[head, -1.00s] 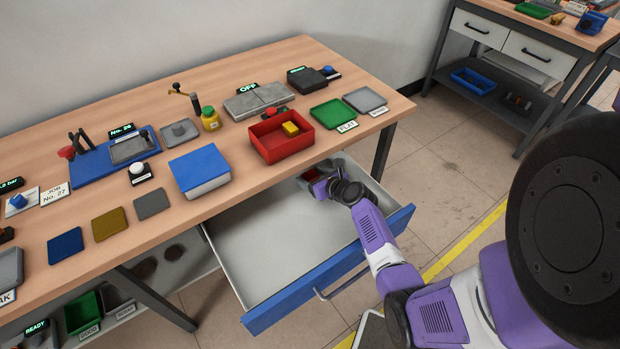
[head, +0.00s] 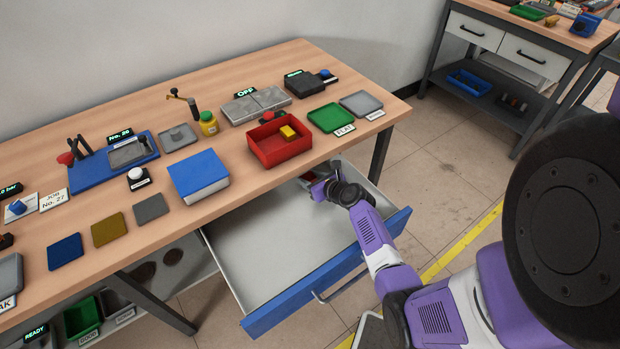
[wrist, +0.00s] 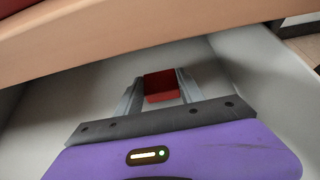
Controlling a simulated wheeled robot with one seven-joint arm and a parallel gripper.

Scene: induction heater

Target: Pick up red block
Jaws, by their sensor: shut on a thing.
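The red block (wrist: 161,87) is between the two fingers of my gripper (wrist: 158,88) in the wrist view. My gripper is shut on it, inside the open drawer (head: 270,235) under the table. In the head view my gripper (head: 318,183) is at the drawer's back right corner, just below the tabletop edge. The block is mostly hidden by my gripper there. In the wrist view I cannot tell whether the block touches the drawer floor.
The wooden tabletop (head: 225,215) overhangs the back of the drawer, close above my gripper. A red bin (head: 281,152) with a yellow block (head: 288,132) stands on the table above it. The drawer's blue front (head: 330,287) is nearer me. The rest of the drawer looks empty.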

